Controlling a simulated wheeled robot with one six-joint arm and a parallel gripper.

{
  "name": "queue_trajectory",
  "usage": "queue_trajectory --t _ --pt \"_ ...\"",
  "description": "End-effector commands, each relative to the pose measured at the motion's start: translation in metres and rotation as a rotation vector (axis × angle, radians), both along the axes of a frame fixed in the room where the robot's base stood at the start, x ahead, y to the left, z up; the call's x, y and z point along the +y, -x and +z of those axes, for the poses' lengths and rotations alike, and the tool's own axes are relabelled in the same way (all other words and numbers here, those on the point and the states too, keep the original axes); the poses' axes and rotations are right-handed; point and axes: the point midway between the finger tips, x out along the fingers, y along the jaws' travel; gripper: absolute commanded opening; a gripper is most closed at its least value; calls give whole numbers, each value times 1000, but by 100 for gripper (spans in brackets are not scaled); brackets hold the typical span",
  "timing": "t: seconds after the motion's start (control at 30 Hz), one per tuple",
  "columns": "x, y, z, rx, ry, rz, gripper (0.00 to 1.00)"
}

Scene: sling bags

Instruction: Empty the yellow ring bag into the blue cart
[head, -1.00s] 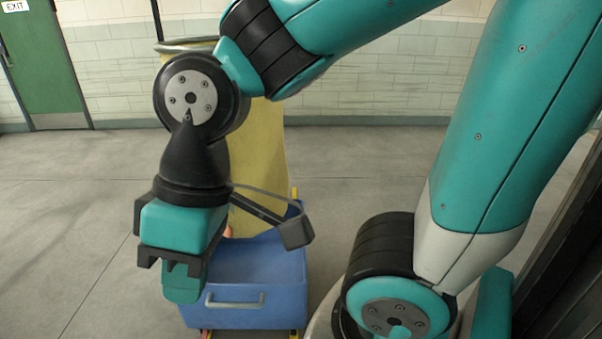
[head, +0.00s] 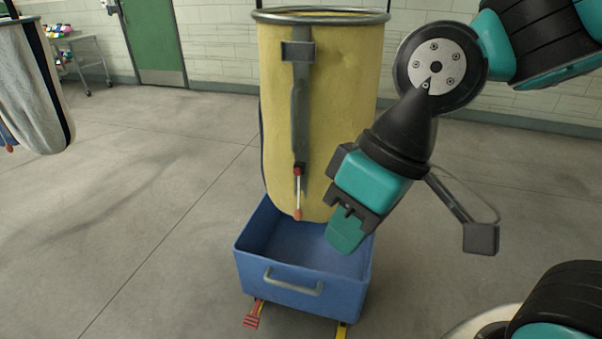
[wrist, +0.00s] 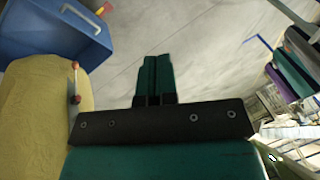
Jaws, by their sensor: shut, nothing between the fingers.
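The yellow ring bag (head: 337,110) hangs upright from a grey ring at its top in the head view. A grey strap runs down its front to a small pull with a red top and an orange knob (head: 298,214). The blue cart (head: 300,290) stands on the floor under the bag and looks empty where its inside shows. My gripper (head: 344,240) is shut and empty, pointing down in front of the bag's lower right side. In the wrist view the shut fingers (wrist: 155,75) point over bare floor, with the bag (wrist: 40,110) and the cart (wrist: 60,35) to the left.
Another hanging bag, pale with a dark edge (head: 38,100), is at the far left. A table (head: 85,60) with colourful items stands at the back left, near a green door (head: 155,40). A red pedal (head: 251,318) sticks out below the cart. The floor to the left is open.

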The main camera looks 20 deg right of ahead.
Motion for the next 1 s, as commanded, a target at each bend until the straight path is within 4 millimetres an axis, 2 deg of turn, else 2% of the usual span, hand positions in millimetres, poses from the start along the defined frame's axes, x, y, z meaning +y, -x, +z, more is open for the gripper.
queue_trajectory --t 0.07,0.17,0.33,0.4,0.5,0.6,0.7,0.77,0.9,1.0 --pt "16 -23 -3 3 -44 -91 0" --pt "36 -71 -12 5 -146 -289 0" --pt "65 -175 -43 34 -416 -745 0" --pt "70 -215 -61 56 -543 -931 0" --pt "70 -264 -92 95 -739 -1183 0" --pt "60 -302 -127 139 -954 -1413 0" --pt "42 -326 -164 181 -1173 -1600 0" --pt "30 -332 -183 203 -1298 -1684 0" --pt "7 -334 -219 245 -1535 -1803 0" --pt "-9 -334 -230 250 -1650 -1852 0"
